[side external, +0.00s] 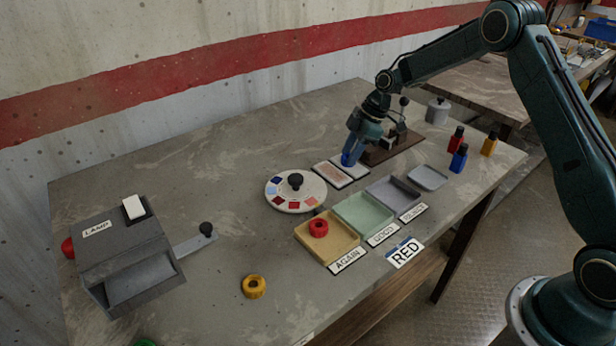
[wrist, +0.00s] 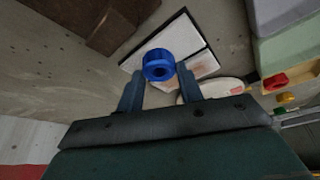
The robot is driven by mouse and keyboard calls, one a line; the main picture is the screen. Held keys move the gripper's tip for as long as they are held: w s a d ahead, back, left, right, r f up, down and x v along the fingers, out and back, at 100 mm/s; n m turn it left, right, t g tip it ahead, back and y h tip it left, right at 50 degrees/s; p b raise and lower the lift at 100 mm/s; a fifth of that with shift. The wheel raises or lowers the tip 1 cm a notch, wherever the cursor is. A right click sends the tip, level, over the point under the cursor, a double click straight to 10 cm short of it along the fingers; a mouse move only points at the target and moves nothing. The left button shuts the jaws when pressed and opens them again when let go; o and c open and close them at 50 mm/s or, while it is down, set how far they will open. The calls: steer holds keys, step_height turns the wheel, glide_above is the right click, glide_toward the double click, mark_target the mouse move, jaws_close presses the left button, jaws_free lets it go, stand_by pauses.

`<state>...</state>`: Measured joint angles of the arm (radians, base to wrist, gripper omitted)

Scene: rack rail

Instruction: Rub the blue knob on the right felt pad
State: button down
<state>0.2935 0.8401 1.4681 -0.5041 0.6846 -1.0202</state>
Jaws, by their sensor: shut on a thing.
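My gripper (side external: 350,150) is shut on the blue knob (side external: 347,160), which is a short ring with a hole. In the wrist view, the knob (wrist: 158,66) sits between both fingers of my gripper (wrist: 158,80). Two pale felt pads in dark frames lie side by side. The right felt pad (side external: 359,172) is mostly white, and the knob is over or on it; I cannot tell whether they touch. The left felt pad (side external: 331,174) has a reddish smear. In the wrist view the white pad (wrist: 182,38) is partly hidden behind the knob.
A brown wooden base (side external: 392,150) with a fixture stands close behind the gripper. A round swatch dial (side external: 288,204) lies left of the pads. Trays (side external: 362,214) lie in front, one holding a red knob (side external: 318,227). Small bottles (side external: 458,158) stand right. A yellow knob (side external: 254,287) lies front left.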

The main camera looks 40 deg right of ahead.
steer(key=shift+w, duration=0.55)
steer(key=shift+w, duration=0.15)
steer(key=shift+w, duration=0.55)
steer(key=shift+s, duration=0.2)
steer(key=shift+s, duration=0.5)
steer(key=shift+s, duration=0.2)
steer(key=shift+s+f, duration=0.1)
steer(key=shift+s, duration=0.45)
steer(key=shift+s, duration=0.1)
